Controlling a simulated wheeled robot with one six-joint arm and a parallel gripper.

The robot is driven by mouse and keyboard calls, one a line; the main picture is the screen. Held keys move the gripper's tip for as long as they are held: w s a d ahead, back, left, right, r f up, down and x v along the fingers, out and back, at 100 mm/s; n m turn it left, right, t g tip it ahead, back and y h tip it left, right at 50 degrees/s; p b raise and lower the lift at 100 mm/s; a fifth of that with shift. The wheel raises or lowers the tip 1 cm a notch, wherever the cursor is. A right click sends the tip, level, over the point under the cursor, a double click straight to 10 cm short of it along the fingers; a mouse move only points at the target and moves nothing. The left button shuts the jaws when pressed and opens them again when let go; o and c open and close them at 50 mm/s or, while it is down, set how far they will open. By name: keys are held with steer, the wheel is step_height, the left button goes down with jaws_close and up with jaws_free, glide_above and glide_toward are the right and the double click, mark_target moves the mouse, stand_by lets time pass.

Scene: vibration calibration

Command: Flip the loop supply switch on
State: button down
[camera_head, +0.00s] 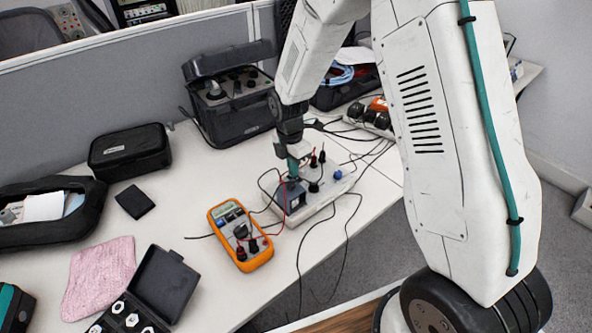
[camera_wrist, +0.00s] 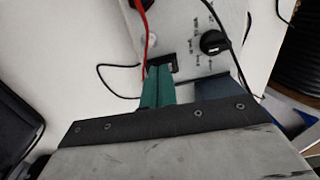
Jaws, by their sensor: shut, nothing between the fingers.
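The loop supply is a light grey box (camera_head: 322,198) on the white table in the head view, with red and black plugs on top and a blue knob or terminal at its right. In the wrist view its pale panel (camera_wrist: 190,25) shows a black rotary knob (camera_wrist: 213,42) and a small black switch (camera_wrist: 168,63). My gripper (camera_head: 292,172) is shut and empty, pointing down at the box. In the wrist view the green fingertips (camera_wrist: 159,76) are together right at the black switch, partly covering it. I cannot tell whether they touch it or which way the switch is set.
An orange multimeter (camera_head: 240,236) lies left of the box, with red and black leads running between them. A dark block (camera_head: 291,197) sits at the box's left end. An open black case (camera_head: 165,284), a pink cloth (camera_head: 98,277) and black bags lie further left.

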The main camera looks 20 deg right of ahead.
stand_by(0.3)
step_height(320, 180, up, 14)
steer(key=w, duration=0.1)
steer(key=shift+w+a, duration=0.25)
steer(key=shift+w, duration=0.1)
steer(key=shift+s+d, duration=0.25)
steer(key=shift+s, duration=0.5)
